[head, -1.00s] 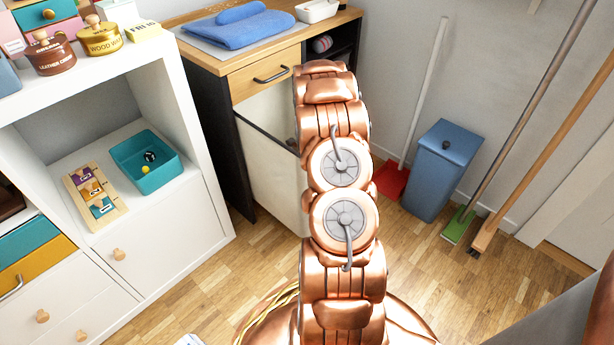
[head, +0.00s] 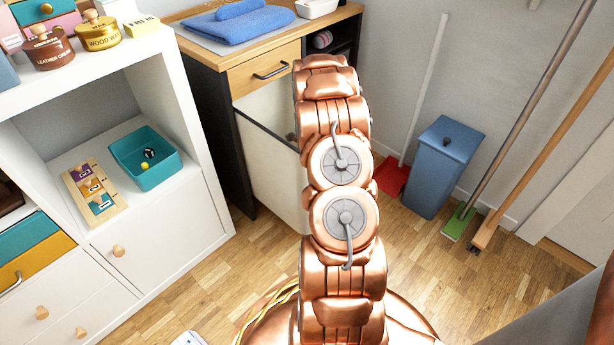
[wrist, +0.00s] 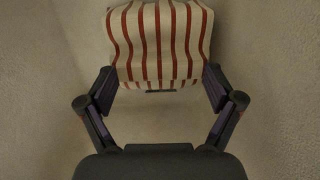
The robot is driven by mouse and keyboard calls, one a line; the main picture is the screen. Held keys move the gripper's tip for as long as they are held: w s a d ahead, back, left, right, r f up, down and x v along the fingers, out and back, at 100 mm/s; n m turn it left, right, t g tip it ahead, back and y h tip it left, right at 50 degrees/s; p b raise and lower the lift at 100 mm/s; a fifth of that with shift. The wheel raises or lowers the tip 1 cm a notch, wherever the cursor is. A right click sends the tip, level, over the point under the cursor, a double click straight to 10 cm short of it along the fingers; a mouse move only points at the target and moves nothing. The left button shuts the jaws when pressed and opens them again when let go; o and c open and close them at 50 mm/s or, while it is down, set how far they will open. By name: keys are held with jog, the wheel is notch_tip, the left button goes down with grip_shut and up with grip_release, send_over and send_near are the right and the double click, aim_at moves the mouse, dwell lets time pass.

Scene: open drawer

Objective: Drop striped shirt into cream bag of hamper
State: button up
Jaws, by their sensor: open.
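The striped shirt (wrist: 160,42), cream with red stripes, shows in the wrist view just beyond and between the fingertips of my gripper (wrist: 160,87). The fingers are spread wide on either side of it; I cannot tell whether they touch it. Cream fabric-like walls (wrist: 275,70) surround the shirt and gripper, which appear to be inside the cream bag. In the head view, the cream bag of the hamper (head: 272,165) hangs in the dark cabinet below a wooden drawer. My arm hides the gripper, the shirt and part of the bag there.
The wooden counter (head: 345,17) above holds a blue towel (head: 237,27). A white shelf unit (head: 192,110) stands left, with a teal bin (head: 147,158). A blue bin (head: 443,165), a red dustpan (head: 392,177) and brooms stand right. Wood floor is open between.

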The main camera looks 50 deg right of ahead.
notch_tip(320, 180, up, 12)
jog(key=s+p, duration=0.1)
jog(key=p, duration=0.4)
jog(key=shift+s+a+r, duration=0.2)
jog(key=shift+r, duration=0.05)
jog(key=s+a+r+n+g+p, duration=0.1)
jog(key=s+a+r+n+p, duration=0.2)
jog(key=a+r+n+p, duration=0.8)
jog(key=s+a+r+n+g+p, duration=0.1)
jog(key=s+a+r+n+p, duration=0.4)
jog(key=r, duration=1.2)
jog(key=s+a+r+n+g+p, duration=0.1)
jog(key=a+r+n+p, duration=0.3)
jog(key=a+r+p, duration=0.7)
jog(key=s+a+r+n+p, duration=0.4)
jog(key=s+r+n, duration=0.1)
jog(key=r, duration=0.3)
jog(key=s+a+r+n+p, duration=0.4)
jog(key=s+r+n+p, duration=0.1)
jog(key=r, duration=0.4)
jog(key=s+a+r+n+p, duration=0.4)
jog(key=s+a+r+n, duration=0.1)
jog(key=s+r, duration=0.3)
jog(key=shift+r+n+p, duration=0.2)
jog(key=shift+n+p, duration=0.15)
jog(key=shift+n, duration=0.35)
